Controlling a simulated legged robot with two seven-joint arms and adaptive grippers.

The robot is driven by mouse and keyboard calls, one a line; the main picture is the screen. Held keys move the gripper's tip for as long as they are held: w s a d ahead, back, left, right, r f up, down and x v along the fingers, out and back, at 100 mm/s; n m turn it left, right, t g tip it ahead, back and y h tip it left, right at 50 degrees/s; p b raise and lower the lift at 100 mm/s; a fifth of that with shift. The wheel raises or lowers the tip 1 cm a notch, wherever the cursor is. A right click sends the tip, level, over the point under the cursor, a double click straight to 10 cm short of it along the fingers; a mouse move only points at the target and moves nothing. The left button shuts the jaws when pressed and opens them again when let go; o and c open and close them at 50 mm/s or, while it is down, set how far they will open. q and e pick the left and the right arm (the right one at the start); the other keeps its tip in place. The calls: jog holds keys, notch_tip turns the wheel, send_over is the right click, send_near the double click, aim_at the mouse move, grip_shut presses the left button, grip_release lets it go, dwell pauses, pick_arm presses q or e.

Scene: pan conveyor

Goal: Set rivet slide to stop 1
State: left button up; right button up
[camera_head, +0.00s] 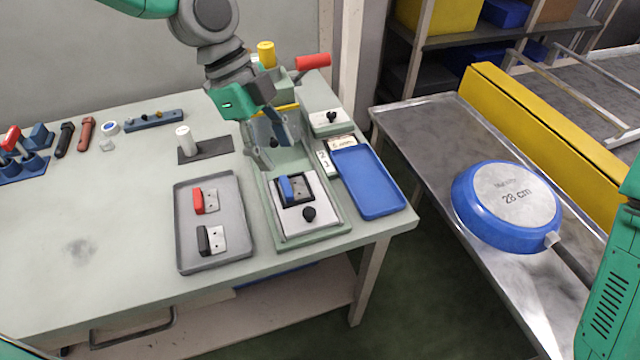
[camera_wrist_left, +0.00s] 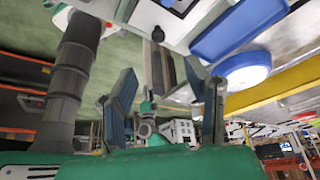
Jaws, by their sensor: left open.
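The green fixture (camera_head: 283,237) stands on the bench, with a pale plate carrying a blue-and-black piece (camera_head: 292,189) and a black knob (camera_head: 309,214) at its front. A pale block with a black knob (camera_head: 331,117) sits at its back right. A small plate marked 2 and 1 (camera_head: 325,161) lies beside the blue tray; I cannot tell which part is the rivet slide or its stop. My left gripper (camera_head: 274,150) is open and empty above the fixture's middle, partly hiding it. Its spread fingers also show in the left wrist view (camera_wrist_left: 166,100). My right gripper is out of view.
A grey tray (camera_head: 214,257) with red and black handled pieces lies left of the fixture. A blue tray (camera_head: 368,180) lies right. A red-handled lever (camera_head: 312,62) rises behind. A blue pan (camera_head: 507,205) rests upside down on the metal conveyor (camera_head: 415,122).

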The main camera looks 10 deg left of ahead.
aim_at(307, 210)
pick_arm(q)
jog(key=b+x, duration=0.1)
jog(key=x, duration=1.2)
jog(key=shift+s+d+f, duration=0.1)
jog(key=shift+s+f, duration=0.1)
jog(key=shift+f, duration=0.05)
